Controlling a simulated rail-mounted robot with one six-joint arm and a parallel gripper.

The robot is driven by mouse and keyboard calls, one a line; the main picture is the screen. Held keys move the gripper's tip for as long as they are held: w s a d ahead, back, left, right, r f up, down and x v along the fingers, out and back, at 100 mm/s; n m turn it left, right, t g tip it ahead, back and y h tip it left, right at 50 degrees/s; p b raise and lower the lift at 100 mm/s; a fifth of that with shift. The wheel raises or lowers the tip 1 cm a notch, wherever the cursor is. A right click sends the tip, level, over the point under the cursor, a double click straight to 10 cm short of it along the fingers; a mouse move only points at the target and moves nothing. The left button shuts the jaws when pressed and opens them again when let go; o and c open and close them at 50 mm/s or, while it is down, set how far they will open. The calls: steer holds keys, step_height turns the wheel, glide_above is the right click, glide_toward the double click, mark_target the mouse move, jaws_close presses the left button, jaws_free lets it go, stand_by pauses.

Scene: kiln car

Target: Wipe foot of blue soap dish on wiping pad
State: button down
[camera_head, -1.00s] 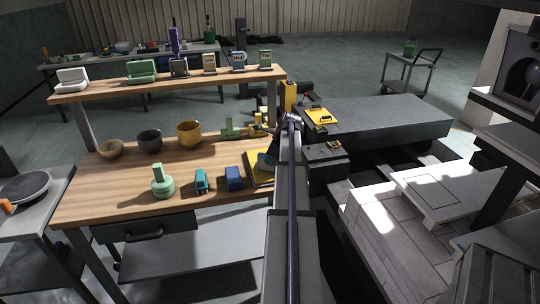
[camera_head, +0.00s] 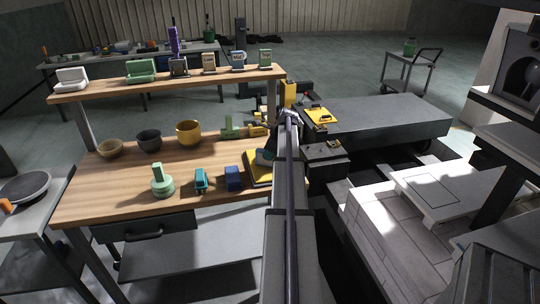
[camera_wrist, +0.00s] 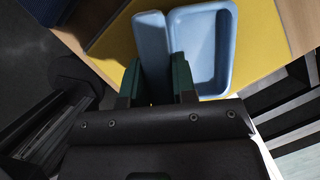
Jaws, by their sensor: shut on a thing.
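The blue soap dish (camera_wrist: 208,50) fills the upper middle of the wrist view, its hollow facing the camera. A light blue upright part (camera_wrist: 152,40) runs along its left side. My gripper (camera_wrist: 157,80) has dark green fingers shut on that upright part. The yellow wiping pad (camera_wrist: 258,48) lies behind the dish in this view. In the head view the pad (camera_head: 254,175) lies at the workbench's right end, with the dish (camera_head: 265,157) at its upper part, partly hidden by my arm. The dish's foot is hidden, so I cannot tell whether it touches the pad.
On the wooden workbench (camera_head: 120,192), a blue block-shaped item (camera_head: 233,178), a teal item (camera_head: 201,180) and a green stamp-like piece (camera_head: 163,185) stand left of the pad. Bowls (camera_head: 149,140) stand behind. A green piece (camera_head: 229,129) stands behind the pad.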

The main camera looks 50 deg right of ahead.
steer(key=shift+w+d, duration=1.15)
steer(key=shift+w, duration=0.25)
steer(key=shift+s+a+r, duration=0.1)
steer(key=shift+s+a, duration=1.15)
steer(key=shift+s, duration=0.3)
steer(key=shift+s+a, duration=1.25)
steer(key=shift+s, duration=0.3)
steer(key=shift+w+d, duration=1.3)
steer(key=shift+w, duration=0.3)
step_height(320, 180, up, 7)
steer(key=p, duration=0.7)
steer(key=shift+f, duration=0.2)
